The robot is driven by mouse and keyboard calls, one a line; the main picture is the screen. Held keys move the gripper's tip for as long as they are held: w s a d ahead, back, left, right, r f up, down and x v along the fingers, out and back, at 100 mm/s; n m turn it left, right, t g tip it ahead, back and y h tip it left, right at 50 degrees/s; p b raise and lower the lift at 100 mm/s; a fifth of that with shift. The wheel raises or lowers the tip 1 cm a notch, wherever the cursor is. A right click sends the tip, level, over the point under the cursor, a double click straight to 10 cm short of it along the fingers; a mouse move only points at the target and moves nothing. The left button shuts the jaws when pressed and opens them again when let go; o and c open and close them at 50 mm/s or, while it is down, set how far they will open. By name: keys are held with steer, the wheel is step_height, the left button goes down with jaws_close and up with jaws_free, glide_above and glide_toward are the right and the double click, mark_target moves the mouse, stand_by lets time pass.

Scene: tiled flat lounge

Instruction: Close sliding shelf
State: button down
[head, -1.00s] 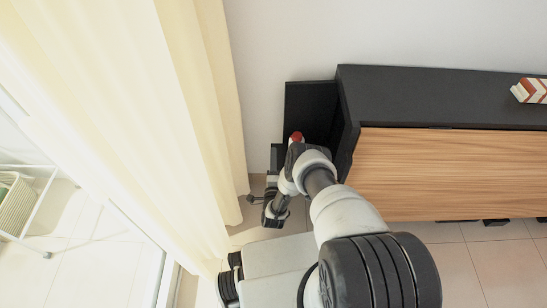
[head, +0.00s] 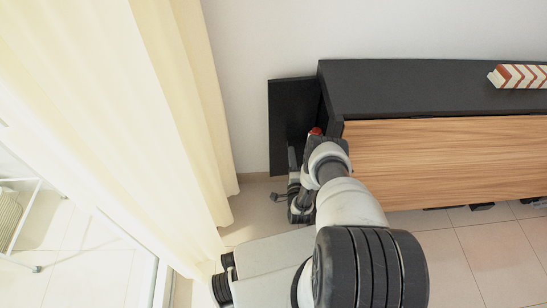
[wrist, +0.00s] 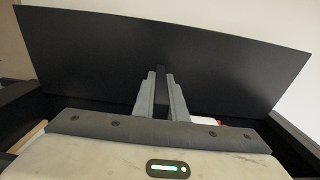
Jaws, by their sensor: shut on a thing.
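The sliding shelf shows a flat black upright panel (head: 283,110) standing out from the left end of the black cabinet (head: 420,88). The same panel fills much of the wrist view (wrist: 90,65). My gripper (wrist: 160,78) is shut on a narrow dark upright bar, which looks like the panel's handle, between its two grey fingers. In the head view my arm reaches to the cabinet's left end and mostly hides the fingers. A gap still shows between the panel and the cabinet's left end.
A cream curtain (head: 185,90) hangs close on the left beside a glazed opening. A wooden front (head: 450,160) covers the cabinet. A red-and-white striped object (head: 518,76) lies on its top. Tiled floor (head: 480,235) is clear in front.

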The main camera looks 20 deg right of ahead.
steer(key=shift+s+d+r, duration=0.1)
steer(key=shift+s+d, duration=0.05)
steer(key=shift+d, duration=1.1)
steer(key=c, duration=1.8)
jaws_free()
steer(key=shift+s, duration=0.1)
